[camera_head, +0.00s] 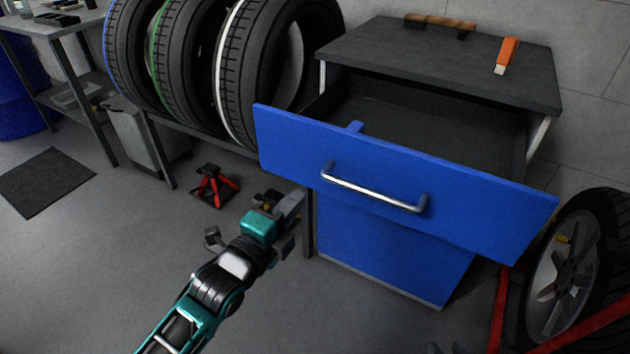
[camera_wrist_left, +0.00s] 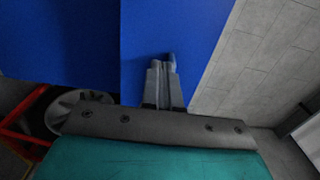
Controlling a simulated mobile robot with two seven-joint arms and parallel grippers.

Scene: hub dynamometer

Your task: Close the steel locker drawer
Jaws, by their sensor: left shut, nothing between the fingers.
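The steel locker (camera_head: 440,60) has a dark top and a blue lower front (camera_head: 390,260). Its top drawer is pulled well out, with the dark interior showing behind the blue drawer front (camera_head: 290,135). A bent chrome handle (camera_head: 375,188) is fixed across the drawer front. My left gripper (camera_head: 297,199) is shut and empty, just below the left part of the drawer front in the head view. In the left wrist view the closed fingers (camera_wrist_left: 163,80) lie against a background of blue panel (camera_wrist_left: 190,30); whether they touch it I cannot tell. The handle does not show there.
Several tyres (camera_head: 185,75) stand on a rack left of the locker. A red jack stand (camera_head: 213,185) is on the floor below. A wheel (camera_head: 570,270) and red bars (camera_head: 500,310) are close on the right. An orange-handled tool (camera_head: 507,54) lies on the locker top. The left floor is mostly clear.

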